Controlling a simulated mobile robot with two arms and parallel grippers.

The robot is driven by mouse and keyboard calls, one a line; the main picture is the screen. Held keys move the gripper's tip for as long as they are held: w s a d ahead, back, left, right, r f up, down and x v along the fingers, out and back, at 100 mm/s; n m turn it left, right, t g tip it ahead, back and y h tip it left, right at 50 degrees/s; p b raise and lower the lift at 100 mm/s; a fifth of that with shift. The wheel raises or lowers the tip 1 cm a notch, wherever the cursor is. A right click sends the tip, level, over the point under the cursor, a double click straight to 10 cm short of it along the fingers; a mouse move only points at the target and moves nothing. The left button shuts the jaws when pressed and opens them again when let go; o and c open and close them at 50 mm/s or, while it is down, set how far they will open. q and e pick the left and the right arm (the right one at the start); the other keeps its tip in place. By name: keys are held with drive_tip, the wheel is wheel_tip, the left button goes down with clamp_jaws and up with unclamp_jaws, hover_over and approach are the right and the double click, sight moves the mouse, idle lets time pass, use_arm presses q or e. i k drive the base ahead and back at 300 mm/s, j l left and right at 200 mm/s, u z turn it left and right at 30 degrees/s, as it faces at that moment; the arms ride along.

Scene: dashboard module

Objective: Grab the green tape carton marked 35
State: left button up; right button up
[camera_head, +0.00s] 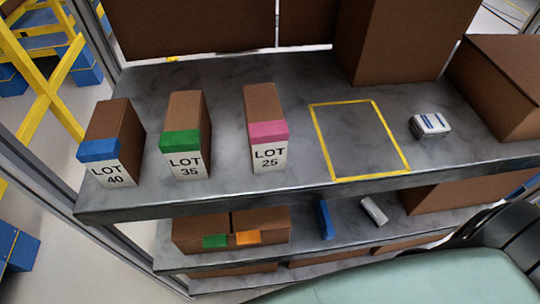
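The carton with green tape (187,135) stands upright on the grey shelf top (225,190). Its white front label reads LOT 35. It is between the blue-taped carton marked LOT 40 (114,142) on its left and the pink-taped carton marked LOT 25 (266,125) on its right, with gaps on both sides. No gripper of mine can be made out in the head view, and nothing is touching the green-taped carton.
A yellow-outlined empty rectangle (358,139) and a small white-and-blue item (430,125) lie to the right. Big brown boxes (395,40) stand behind. The lower shelf holds boxes with green and orange tape (231,230). A pale green surface (420,280) fills the bottom right.

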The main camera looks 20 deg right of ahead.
sight(186, 138)
drive_tip(key=k+z, duration=0.15)
drive_tip(key=k, duration=0.3)
drive_tip(key=k+l+z, duration=0.15)
drive_tip(key=k, duration=0.3)
drive_tip(key=k+l+z, duration=0.1)
drive_tip(key=k, duration=0.3)
